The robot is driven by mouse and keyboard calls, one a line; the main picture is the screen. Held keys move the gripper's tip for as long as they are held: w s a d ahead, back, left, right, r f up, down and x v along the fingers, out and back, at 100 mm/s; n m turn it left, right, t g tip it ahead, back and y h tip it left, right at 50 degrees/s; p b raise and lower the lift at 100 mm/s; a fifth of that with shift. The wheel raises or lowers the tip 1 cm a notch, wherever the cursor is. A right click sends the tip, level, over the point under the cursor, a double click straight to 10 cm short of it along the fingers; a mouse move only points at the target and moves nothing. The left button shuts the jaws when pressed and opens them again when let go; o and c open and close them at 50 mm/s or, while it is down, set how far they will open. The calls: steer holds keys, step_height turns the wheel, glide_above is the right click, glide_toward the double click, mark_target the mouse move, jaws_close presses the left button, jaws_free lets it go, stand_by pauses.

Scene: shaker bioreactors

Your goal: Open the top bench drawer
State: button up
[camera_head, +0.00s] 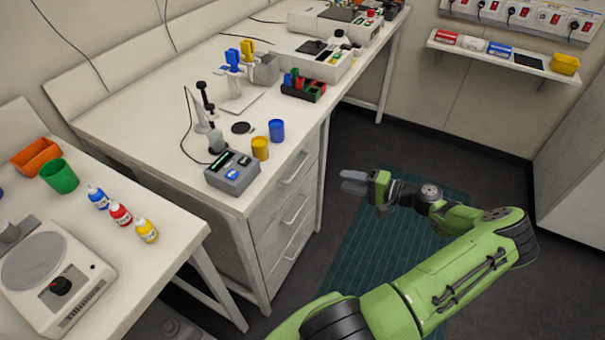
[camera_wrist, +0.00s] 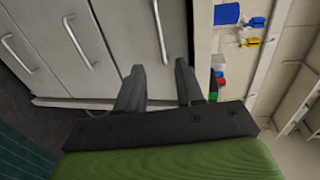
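The top bench drawer (camera_head: 287,160) is the uppermost of three stacked grey drawers under the bench. It looks closed, with a pale bar handle (camera_head: 297,168) on its front. In the wrist view, which is turned sideways, the top drawer's handle (camera_wrist: 160,32) is the one closest to the bench top, beyond the fingertips and roughly in line with the gap between them. My gripper (camera_head: 344,181) is to the right of the drawer front, apart from it and pointing towards it. In the wrist view my gripper (camera_wrist: 158,75) has its two dark fingers spread, with nothing between them.
Two lower drawer handles (camera_head: 295,214) (camera_head: 298,247) stick out below. On the bench top (camera_head: 150,112) stand a blue cup (camera_head: 277,130), a yellow cup (camera_head: 260,148) and a grey device (camera_head: 232,174). The floor around the green mat (camera_head: 380,245) in front of the drawers looks clear.

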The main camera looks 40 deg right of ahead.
steer(key=b+x, duration=0.2)
steer(key=x, duration=1.3)
steer(key=shift+w, duration=0.35)
jaws_close()
